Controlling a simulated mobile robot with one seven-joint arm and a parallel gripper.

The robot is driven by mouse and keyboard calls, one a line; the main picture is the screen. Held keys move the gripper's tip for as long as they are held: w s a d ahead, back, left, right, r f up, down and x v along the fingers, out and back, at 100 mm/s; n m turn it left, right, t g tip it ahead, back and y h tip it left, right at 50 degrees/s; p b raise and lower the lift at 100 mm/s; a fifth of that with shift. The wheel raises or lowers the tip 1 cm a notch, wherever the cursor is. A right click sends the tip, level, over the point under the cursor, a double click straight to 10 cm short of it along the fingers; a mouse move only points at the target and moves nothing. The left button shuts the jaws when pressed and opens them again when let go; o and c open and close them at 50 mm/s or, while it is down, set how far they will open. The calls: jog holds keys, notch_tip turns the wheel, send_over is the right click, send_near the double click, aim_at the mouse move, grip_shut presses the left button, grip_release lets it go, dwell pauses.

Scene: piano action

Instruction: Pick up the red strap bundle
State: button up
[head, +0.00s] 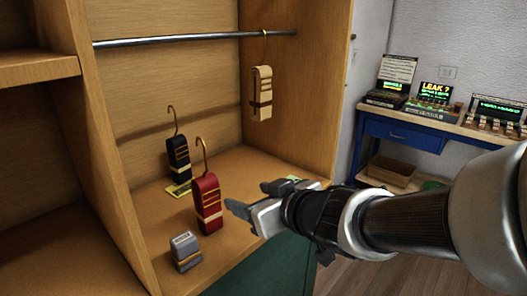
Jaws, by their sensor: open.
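The red strap bundle (207,203) stands upright on the wooden cabinet floor, with a brass-coloured hook on top and a pale band near its base. My gripper (236,207) is just to the right of the bundle, its jaws pointing left toward it. The gripper is open and holds nothing. A gap seems to show between the finger and the bundle, though the depth between them is hard to judge. One finger is partly hidden by the gripper body.
A small grey block (185,251) sits in front left. A tan bundle (262,93) hangs from the metal rod (190,39). The cabinet divider (112,160) is at left; a blue workbench (402,136) is beyond.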

aim_at(212, 203)
jog(key=shift+n+g+y, duration=0.5)
jog(key=shift+g+y, duration=0.1)
jog(key=shift+y, duration=0.2)
jog(key=w+a+f, duration=0.2)
jog(key=a, duration=0.1)
jog(key=w+a+f+p, duration=0.1)
jog(key=w+a+f, duration=0.1)
jog(key=a, duration=0.2)
jog(key=w+a+f+p, duration=0.1)
jog(key=w+a+f, duration=0.1)
jog(key=a, duration=0.1)
jog(key=shift+a+f, duration=0.2)
jog(key=shift+b+x, duration=0.5)
jog(key=shift+x, duration=2.4)
jog(key=shift+r, duration=0.15)
jog(key=c, duration=1.3)
